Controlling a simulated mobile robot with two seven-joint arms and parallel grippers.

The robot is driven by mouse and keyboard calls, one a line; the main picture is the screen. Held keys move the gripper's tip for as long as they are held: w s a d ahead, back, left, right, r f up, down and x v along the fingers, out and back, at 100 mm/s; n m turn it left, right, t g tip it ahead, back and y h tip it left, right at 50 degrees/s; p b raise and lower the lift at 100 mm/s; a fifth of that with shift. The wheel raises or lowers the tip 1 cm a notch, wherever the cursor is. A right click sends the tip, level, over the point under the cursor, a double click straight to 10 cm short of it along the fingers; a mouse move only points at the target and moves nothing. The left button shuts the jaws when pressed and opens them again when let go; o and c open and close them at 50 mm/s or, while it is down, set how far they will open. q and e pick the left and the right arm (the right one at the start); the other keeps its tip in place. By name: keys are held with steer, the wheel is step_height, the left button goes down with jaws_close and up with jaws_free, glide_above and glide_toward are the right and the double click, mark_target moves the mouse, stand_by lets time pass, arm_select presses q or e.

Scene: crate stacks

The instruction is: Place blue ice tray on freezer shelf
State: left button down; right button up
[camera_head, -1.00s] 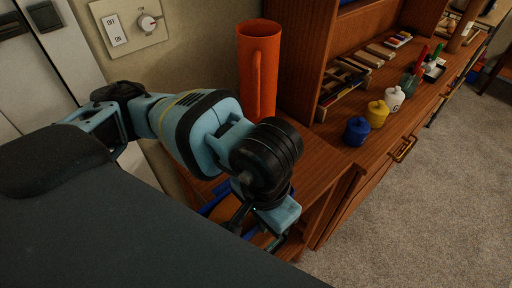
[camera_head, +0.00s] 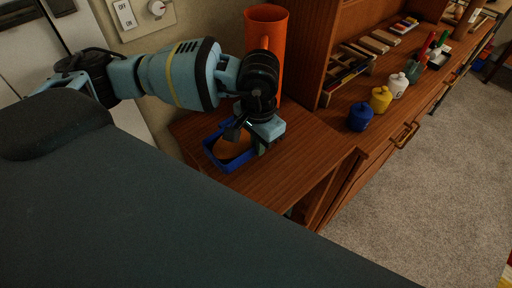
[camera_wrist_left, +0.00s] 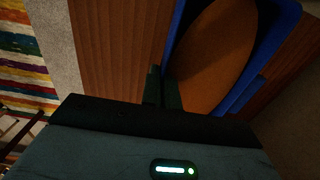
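A blue open tray (camera_head: 211,153) with an orange-brown oval thing (camera_head: 232,145) inside is at the wooden cabinet top, in front of the orange pitcher. My left gripper (camera_head: 255,142) is at the tray's right side. In the left wrist view, its two dark fingers (camera_wrist_left: 163,88) stand close together, one on each side of the blue tray's wall (camera_wrist_left: 176,30). The gripper looks shut on that wall. I cannot tell whether the tray rests on the wood or hangs just above it. No freezer shelf can be made out. My right gripper is not in view.
The tall orange pitcher (camera_head: 272,20) stands close behind my left wrist. Blue, yellow and white lidded pots (camera_head: 360,117) stand to the right. The wooden top (camera_head: 300,150) right of the tray is clear. White door panels (camera_head: 85,35) are at the left.

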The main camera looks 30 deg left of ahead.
arm_select(q)
steer(key=shift+w+a+f, duration=0.2)
steer(key=shift+w+a, duration=0.3)
steer(key=shift+w, duration=0.15)
steer(key=shift+f+p, duration=0.35)
steer(key=shift+f, duration=1.25)
steer(key=shift+f, duration=0.2)
steer(key=c, duration=1.7)
jaws_free()
step_height(320, 180, up, 12)
steer(key=shift+r+b, duration=0.2)
steer(key=shift+b, duration=0.1)
steer(key=shift+o, duration=0.6)
